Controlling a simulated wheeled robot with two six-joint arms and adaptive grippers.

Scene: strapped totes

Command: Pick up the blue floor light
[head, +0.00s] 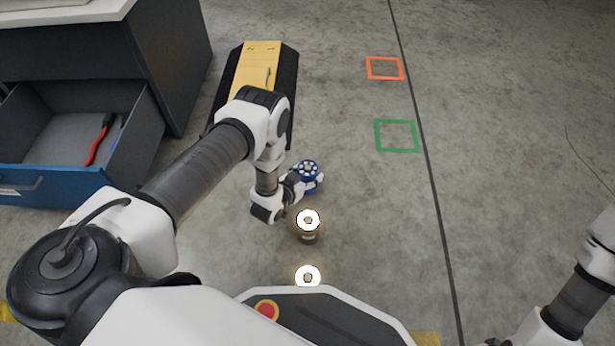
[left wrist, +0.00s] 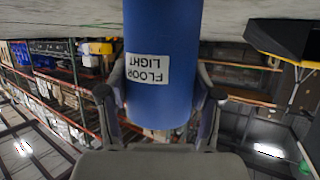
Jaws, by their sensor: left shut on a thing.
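Whether the light's base touches the floor is hard to tell.
A black case with a yellow top (head: 258,65) lies just behind the left arm. An open blue drawer (head: 45,190) with a red-handled tool (head: 100,140) is at left. Orange (head: 385,57) and green (head: 378,136) floor squares are at right, with clear floor around.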

